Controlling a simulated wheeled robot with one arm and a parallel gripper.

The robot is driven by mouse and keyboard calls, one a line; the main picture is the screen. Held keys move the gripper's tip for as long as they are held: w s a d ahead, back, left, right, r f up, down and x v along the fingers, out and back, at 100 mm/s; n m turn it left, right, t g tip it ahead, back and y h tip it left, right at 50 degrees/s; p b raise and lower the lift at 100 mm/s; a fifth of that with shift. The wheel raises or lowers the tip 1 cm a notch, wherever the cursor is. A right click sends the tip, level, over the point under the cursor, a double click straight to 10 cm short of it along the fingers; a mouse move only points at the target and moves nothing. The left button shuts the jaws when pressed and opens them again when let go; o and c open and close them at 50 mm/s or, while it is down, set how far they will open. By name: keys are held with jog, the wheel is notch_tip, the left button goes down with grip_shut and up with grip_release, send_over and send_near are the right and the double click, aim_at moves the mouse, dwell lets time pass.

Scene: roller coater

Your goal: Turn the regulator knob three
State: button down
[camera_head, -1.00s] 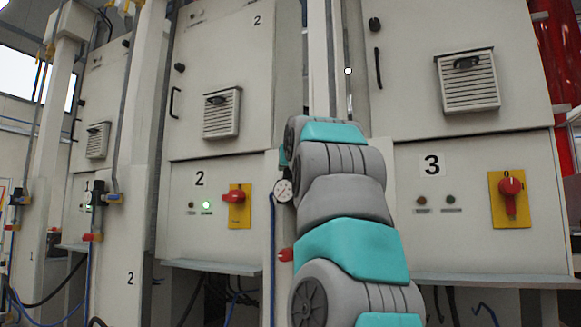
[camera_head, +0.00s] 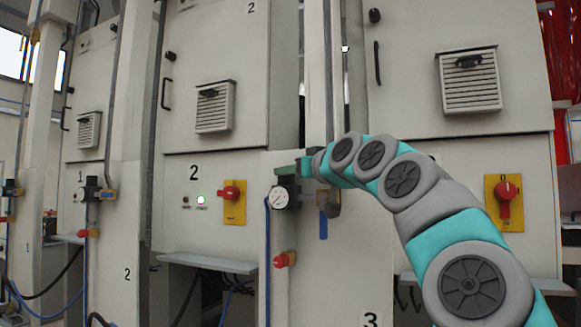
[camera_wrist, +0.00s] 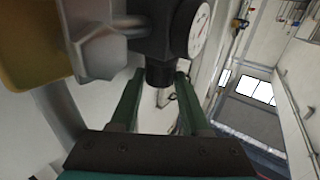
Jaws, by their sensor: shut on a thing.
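The regulator on post three is a black body with a round white gauge (camera_head: 279,198), left of my arm in the head view. In the wrist view the gauge (camera_wrist: 199,30) is at the top, with the dark regulator knob (camera_wrist: 160,75) below it. My gripper (camera_wrist: 158,76) has its green fingers on either side of the knob and is shut on it. In the head view my gripper (camera_head: 303,166) is at the regulator's upper right, and the knob is mostly hidden. Exact finger contact is hard to see.
A silver hex fitting (camera_wrist: 100,55) and a brass part (camera_wrist: 30,45) are close to the left finger. A blue-handled valve (camera_head: 323,224) hangs right of the regulator, and a red valve (camera_head: 286,260) is below. Cabinets with red switches (camera_head: 503,198) stand behind.

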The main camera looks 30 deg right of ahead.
dwell(0.4)
jog(key=shift+c, duration=1.9)
grip_release()
jog(key=shift+s, duration=0.15)
jog(key=shift+b, duration=0.45)
